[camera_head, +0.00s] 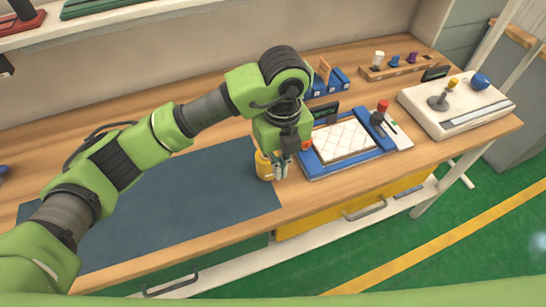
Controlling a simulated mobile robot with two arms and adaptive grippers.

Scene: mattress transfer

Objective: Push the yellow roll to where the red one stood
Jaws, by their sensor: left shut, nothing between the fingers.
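The yellow roll (263,167) stands on the workbench at the right edge of the dark blue mat (190,195). My left gripper (281,170) points down just to the right of the roll and partly hides it. Its fingers are shut and empty. I cannot tell whether they touch the roll. No red roll is clearly visible. A small orange-red piece (306,145) shows at the left edge of the blue tray, close to my gripper. My right gripper is not in view.
The blue tray (318,173) holding a white quilted mattress (343,142) lies right of the gripper. A red-topped black part (382,106) stands at its right corner. A white control box (457,105) is farther right. Blue holders (331,83) stand behind. The mat is clear.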

